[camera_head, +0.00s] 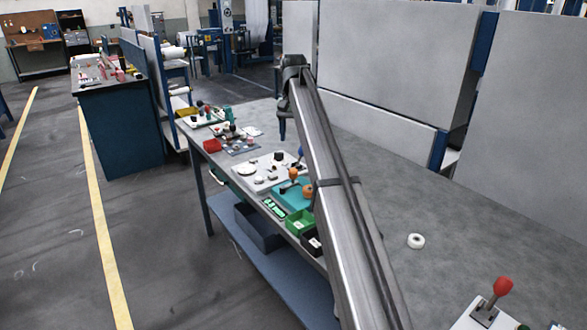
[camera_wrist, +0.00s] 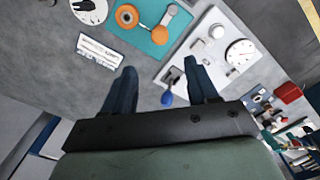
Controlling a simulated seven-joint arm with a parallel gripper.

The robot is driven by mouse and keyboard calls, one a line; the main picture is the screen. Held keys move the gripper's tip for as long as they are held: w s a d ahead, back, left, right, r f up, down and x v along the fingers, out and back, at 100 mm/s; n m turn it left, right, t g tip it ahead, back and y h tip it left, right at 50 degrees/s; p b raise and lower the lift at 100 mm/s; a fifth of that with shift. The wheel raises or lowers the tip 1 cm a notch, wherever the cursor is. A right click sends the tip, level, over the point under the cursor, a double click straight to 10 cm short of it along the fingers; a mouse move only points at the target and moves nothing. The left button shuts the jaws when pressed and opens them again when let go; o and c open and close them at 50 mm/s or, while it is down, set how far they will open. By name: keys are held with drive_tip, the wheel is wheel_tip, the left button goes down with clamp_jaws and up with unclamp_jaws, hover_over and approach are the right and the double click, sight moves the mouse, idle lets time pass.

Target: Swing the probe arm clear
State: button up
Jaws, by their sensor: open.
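My gripper (camera_wrist: 160,67) is open, with its two dark fingers apart and nothing held. It also shows at the end of my arm in the head view (camera_head: 283,125), above the bench. A lever with a blue knob (camera_wrist: 167,98) stands at the edge of a white panel and appears between the fingers, nearer the right one. I cannot tell its height against the fingertips. The knob also shows in the head view (camera_head: 301,152). Beside it, a teal plate (camera_wrist: 151,40) carries an orange wheel (camera_wrist: 129,17) and a grey arm with an orange end. I cannot tell which part is the probe arm.
The white panel (camera_wrist: 204,52) carries a round dial (camera_wrist: 240,51) and knobs. A white label plate (camera_wrist: 100,50) lies left of the teal plate. The bench's right side is mostly clear.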

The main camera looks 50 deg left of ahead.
sight(294, 169)
wheel_tip(294, 169, down, 12)
drive_tip(key=shift+f, duration=0.25)
idle(0.3)
drive_tip(key=shift+c, duration=0.2)
clamp_jaws()
idle(0.3)
idle(0.9)
